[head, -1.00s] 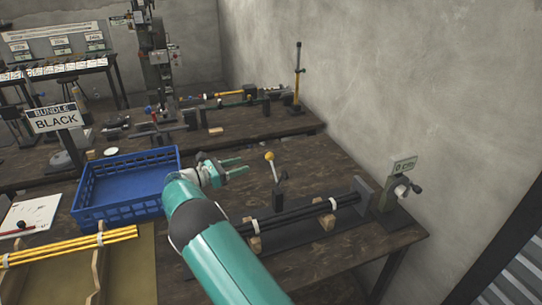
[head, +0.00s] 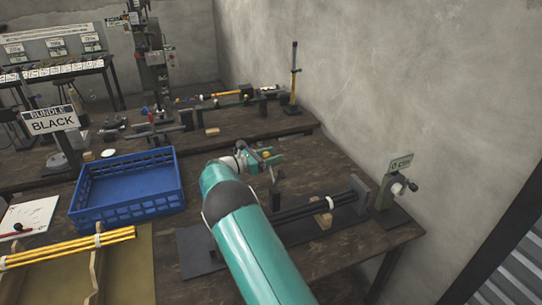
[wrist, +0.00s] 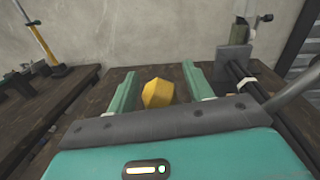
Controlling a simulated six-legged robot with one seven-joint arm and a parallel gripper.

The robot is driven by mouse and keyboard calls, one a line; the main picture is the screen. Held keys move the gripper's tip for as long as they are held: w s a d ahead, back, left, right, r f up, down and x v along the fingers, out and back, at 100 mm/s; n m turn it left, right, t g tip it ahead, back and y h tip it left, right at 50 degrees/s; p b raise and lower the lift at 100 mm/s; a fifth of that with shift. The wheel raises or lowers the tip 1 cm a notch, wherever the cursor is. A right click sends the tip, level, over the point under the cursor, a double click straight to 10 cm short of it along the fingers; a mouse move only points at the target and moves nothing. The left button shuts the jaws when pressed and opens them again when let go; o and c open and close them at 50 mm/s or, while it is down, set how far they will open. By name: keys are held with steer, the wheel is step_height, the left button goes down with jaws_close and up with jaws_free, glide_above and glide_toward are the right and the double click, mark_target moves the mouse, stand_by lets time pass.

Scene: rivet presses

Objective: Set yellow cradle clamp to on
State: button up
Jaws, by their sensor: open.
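The cradle clamp is a lever with a yellow ball knob (head: 267,154) beside the bundle of black rods (head: 296,213). In the head view my gripper (head: 270,157) is at the knob and covers part of the lever. In the wrist view the yellow knob (wrist: 158,93) shows between the two green fingers of my gripper (wrist: 157,76), with gaps on both sides. The gripper is open and holds nothing. The lower part of the lever is hidden in the wrist view.
A blue crate (head: 128,208) stands left of my arm, near a BUNDLE BLACK sign (head: 52,120). Yellow rods (head: 70,247) lie at the front left.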

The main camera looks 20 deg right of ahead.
steer(key=shift+c, duration=0.4)
jaws_close()
steer(key=shift+r, duration=0.1)
steer(key=s+r+m+h, duration=0.1)
steer(key=s+r+m, duration=0.2)
steer(key=s+m, duration=0.7)
steer(key=shift+s+m+g, duration=0.2)
steer(key=shift+m+g, duration=0.2)
steer(key=shift+m, duration=0.4)
steer(key=shift+o, duration=0.4)
jaws_free()
steer(key=shift+r, duration=0.1)
